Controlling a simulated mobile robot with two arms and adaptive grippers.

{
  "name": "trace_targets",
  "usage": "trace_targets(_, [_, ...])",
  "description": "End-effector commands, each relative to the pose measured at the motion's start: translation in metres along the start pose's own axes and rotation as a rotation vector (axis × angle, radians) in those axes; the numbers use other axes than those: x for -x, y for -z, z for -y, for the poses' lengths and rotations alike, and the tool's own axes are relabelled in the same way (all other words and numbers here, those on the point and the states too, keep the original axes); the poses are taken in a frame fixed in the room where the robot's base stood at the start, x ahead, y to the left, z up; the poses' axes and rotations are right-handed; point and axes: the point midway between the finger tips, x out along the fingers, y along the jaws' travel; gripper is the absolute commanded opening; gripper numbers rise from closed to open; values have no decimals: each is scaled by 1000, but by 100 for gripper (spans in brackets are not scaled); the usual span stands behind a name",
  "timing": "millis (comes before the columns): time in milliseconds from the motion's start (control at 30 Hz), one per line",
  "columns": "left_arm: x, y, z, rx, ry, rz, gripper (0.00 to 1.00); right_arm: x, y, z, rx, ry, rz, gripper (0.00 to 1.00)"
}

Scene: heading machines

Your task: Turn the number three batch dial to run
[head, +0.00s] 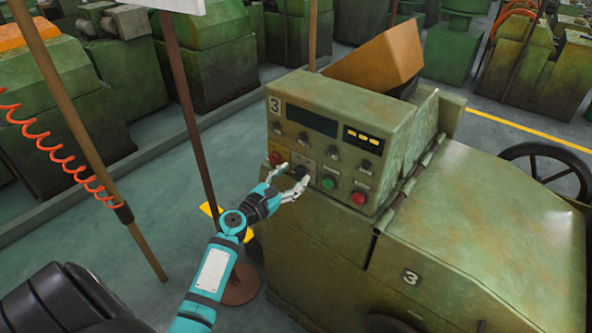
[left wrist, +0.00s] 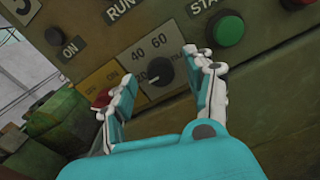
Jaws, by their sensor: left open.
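The green machine (head: 480,225) with a number 3 plate has a sloped control panel (head: 345,152). A black dial (head: 300,171) sits low on this panel, partly behind my fingers. In the left wrist view the dial (left wrist: 160,72) has 40 and 60 printed above it; the other lettering around it is partly hidden. I cannot clearly tell where its pointer stands. My left gripper (head: 290,180) is open, with one white finger on each side of the dial in the left wrist view (left wrist: 168,74). I cannot tell whether they touch it. My right gripper is not in view.
A red knob (head: 275,158) lies left of the dial, by one finger. A green button (head: 328,183) and a red button (head: 358,197) lie to the right. Small black switches (head: 365,165) sit above.

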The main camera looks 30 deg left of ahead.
Motion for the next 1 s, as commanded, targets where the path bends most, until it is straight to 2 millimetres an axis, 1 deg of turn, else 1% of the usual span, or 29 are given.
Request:
trace_targets(33, [-7,0,-1,1,-1,0,55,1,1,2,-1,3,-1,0])
trace_targets(100, [-14,0,-1,1,-1,0,55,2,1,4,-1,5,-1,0])
trace_targets(200, [-20,0,0,0,0,0,55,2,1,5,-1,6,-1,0])
trace_targets(500, [-21,1,0,-1,0,-1,55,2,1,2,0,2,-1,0])
trace_targets(567, [-21,1,0,0,0,-1,48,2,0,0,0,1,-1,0])
trace_targets(900, [-21,0,0,0,0,-1,4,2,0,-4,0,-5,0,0])
trace_targets(933, [-21,0,0,0,0,-1,0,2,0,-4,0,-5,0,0])
trace_targets(1000, [-21,1,0,-1,0,-1,0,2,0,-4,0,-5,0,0])
